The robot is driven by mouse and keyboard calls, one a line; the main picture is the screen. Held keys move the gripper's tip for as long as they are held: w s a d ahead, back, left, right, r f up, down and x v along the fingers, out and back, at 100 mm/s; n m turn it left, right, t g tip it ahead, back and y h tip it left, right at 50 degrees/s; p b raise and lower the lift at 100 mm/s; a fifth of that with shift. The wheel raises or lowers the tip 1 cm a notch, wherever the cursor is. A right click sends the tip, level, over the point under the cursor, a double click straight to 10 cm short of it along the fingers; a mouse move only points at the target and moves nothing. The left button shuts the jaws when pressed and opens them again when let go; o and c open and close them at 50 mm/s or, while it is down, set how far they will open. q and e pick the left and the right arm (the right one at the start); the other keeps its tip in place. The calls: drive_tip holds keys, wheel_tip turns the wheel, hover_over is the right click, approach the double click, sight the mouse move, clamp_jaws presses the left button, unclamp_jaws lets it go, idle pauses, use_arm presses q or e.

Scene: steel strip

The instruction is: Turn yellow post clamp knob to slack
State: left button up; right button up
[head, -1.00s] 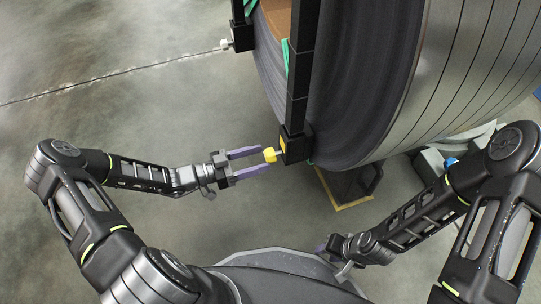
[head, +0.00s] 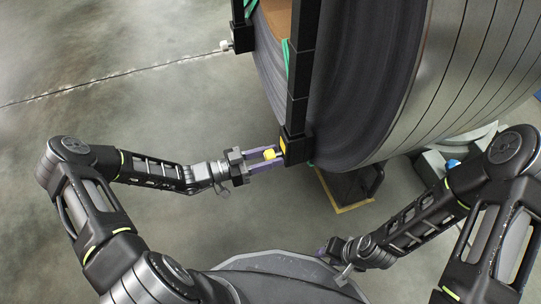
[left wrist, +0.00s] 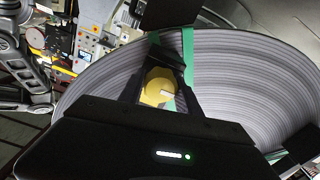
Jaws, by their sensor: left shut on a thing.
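The yellow knob (head: 269,154) sticks out from the yellow-marked clamp block (head: 296,147) at the foot of the near black post (head: 300,70). My left gripper (head: 270,156) is shut on the knob, with its purple fingers on either side of it. In the left wrist view the yellow knob (left wrist: 157,90) shows between the dark fingers, with a pale mark on its face. My right gripper (head: 328,250) is low in the head view, away from the post; its fingers are partly hidden and I cannot tell whether they are open.
A large steel strip coil (head: 355,85) stands behind the post, with green straps around it. A second black post with a white knob (head: 224,45) is at the upper left. A yellow-edged dark stand (head: 350,187) is below the coil. The floor at left is clear.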

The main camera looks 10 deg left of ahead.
use_arm(q)
clamp_jaws()
